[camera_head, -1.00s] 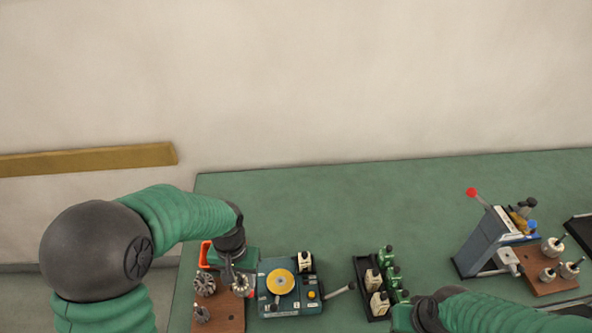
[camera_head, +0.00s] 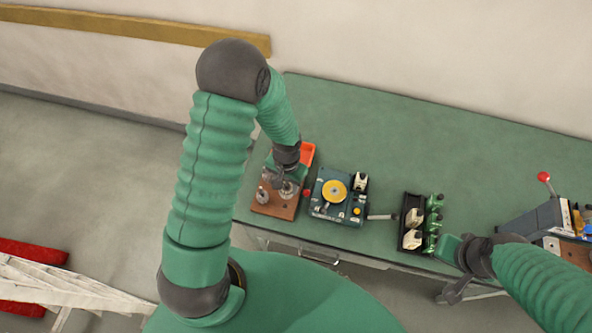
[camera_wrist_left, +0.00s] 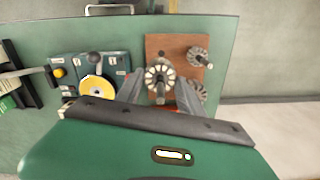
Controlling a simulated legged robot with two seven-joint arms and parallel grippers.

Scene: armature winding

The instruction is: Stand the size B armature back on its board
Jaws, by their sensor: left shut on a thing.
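A brown wooden board (camera_head: 277,209) lies at the left end of the green bench. My left gripper (camera_head: 287,187) points down over it and is shut on an armature, whose slotted metal core (camera_wrist_left: 159,76) shows between the fingers in the left wrist view. I cannot tell whether its lower end touches the board. Another armature (camera_head: 262,195) stands on the board, and it also shows in the wrist view (camera_wrist_left: 198,57). A third armature (camera_wrist_left: 199,90) is partly hidden behind a finger. No size letters are readable. My right gripper (camera_head: 446,247) is beside the black rack; its fingers are unclear.
A teal winding machine (camera_head: 325,208) with a yellow disc stands just right of the board. An orange bin (camera_head: 307,152) is behind the board. A black rack (camera_head: 416,262) holds white and green parts. A red-knobbed press (camera_head: 541,216) stands at the right. The bench behind is clear.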

